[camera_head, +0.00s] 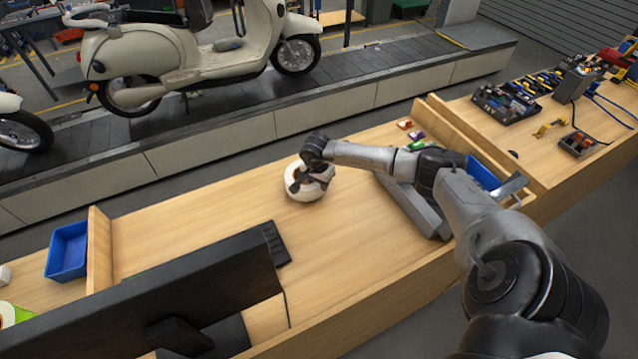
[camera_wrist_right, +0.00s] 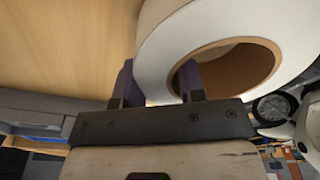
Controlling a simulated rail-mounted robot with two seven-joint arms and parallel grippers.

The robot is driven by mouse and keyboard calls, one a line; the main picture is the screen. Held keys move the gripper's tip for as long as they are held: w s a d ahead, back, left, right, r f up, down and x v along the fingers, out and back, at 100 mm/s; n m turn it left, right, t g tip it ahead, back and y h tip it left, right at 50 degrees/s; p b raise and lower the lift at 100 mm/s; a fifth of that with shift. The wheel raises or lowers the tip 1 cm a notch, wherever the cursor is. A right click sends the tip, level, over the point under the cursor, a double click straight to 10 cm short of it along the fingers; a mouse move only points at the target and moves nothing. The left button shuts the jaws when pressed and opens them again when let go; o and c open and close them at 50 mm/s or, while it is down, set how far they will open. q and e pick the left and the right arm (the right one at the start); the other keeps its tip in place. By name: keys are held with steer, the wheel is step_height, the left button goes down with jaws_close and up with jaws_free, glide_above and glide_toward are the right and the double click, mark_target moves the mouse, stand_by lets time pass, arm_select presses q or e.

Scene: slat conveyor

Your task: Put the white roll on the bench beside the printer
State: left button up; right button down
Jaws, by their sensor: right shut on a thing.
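The white roll (camera_head: 303,194), with a brown core, is at the middle of the wooden bench (camera_head: 225,215) in the head view. My right gripper (camera_head: 318,182) reaches it from the right and is shut on its wall. In the right wrist view, the white roll (camera_wrist_right: 215,25) is large, and the fingers of my right gripper (camera_wrist_right: 158,85) sit either side of its wall, one inside the core. I cannot tell whether the roll touches the bench. No printer can be identified with certainty. My left gripper is not in view.
A dark monitor-like panel (camera_head: 170,285) stands at the front left. A blue bin (camera_head: 68,250) is beyond a wooden divider (camera_head: 99,248). A grey box-like thing (camera_head: 420,205) lies under my right arm. The bench left of the roll is clear. A scooter (camera_head: 180,55) stands on the conveyor behind.

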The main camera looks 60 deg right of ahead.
steer(key=shift+f, duration=0.55)
steer(key=shift+f, duration=0.2)
steer(key=c, duration=0.7)
jaws_free()
steer(key=r, duration=0.4)
steer(key=a+r, duration=0.1)
steer(key=r, duration=0.3)
steer(key=r+b, duration=0.1)
steer(key=r, duration=0.3)
steer(key=shift+a+r, duration=0.15)
steer(key=shift+a, duration=0.05)
